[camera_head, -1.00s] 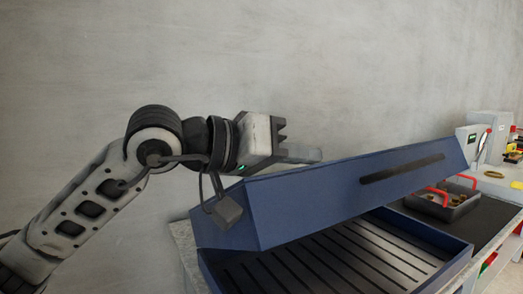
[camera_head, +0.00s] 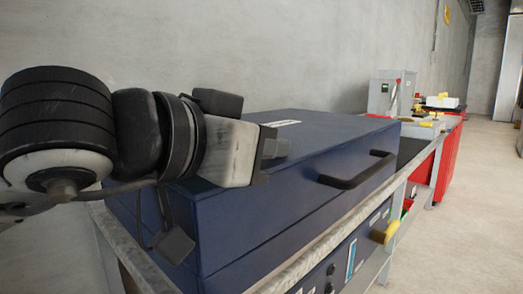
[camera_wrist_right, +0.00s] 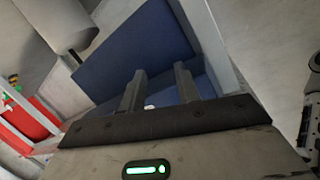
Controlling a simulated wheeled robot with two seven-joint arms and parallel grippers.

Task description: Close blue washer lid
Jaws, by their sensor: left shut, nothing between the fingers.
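The blue washer lid (camera_head: 330,150), with a black handle (camera_head: 357,172) on its front, lies down level over the lower blue washer body (camera_head: 265,270). No open gap shows along the visible seam. My left gripper (camera_head: 274,150) is shut and empty, over the lid's left part; I cannot tell if it touches. It hides part of the lid's top. My right gripper (camera_wrist_right: 160,80) shows in the right wrist view with its two fingers apart and nothing between them. A blue panel (camera_wrist_right: 130,50), apparently the washer, is beyond the fingers.
The washer stands on a grey bench (camera_head: 110,225) with a yellow knob (camera_head: 385,232) at its front. A grey machine (camera_head: 390,92) and red cabinets (camera_head: 448,160) stand farther back. The floor (camera_head: 475,230) at right is clear.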

